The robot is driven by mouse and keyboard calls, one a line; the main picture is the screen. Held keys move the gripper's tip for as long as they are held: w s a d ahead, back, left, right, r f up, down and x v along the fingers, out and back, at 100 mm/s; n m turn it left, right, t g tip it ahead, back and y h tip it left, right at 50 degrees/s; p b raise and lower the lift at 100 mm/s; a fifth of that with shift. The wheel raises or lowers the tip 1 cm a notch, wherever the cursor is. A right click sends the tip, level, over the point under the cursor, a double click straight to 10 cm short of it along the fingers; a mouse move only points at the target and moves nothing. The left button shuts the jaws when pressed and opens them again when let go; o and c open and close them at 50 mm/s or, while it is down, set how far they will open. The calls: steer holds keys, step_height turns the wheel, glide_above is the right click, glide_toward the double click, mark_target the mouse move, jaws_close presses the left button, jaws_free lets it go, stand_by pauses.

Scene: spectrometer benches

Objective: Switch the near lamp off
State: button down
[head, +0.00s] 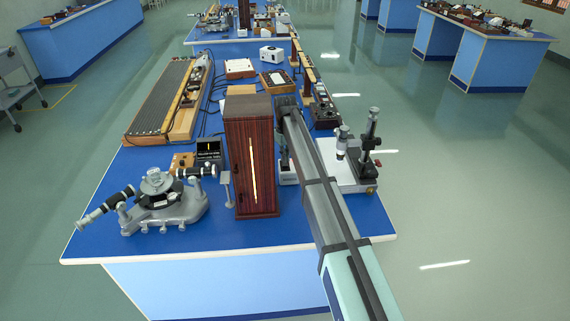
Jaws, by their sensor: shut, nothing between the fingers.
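The near lamp (236,180) is a tall, dark red-brown wooden housing with a dark top. It stands upright near the front of the blue bench. A bright yellow-white slit glows down its front face, so it is lit. My arm reaches in from the lower right, passing along the lamp's right side. My gripper (287,103) is at the upper right corner of the lamp, shut and empty. Its fingertips are small and partly hidden, and I cannot tell whether they touch the housing.
A grey spectrometer (158,199) stands left of the lamp, with a small dark display box (209,151) behind it. A white-based microscope stand (369,150) is right of my arm. The bench's front strip is clear.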

mark_target(285, 165)
steer(key=shift+f+b, duration=0.35)
steer(key=shift+f, duration=0.85)
stand_by(0.6)
steer(key=shift+r, duration=0.1)
steer(key=shift+r+p, duration=1.65)
steer(key=shift+r, duration=1.75)
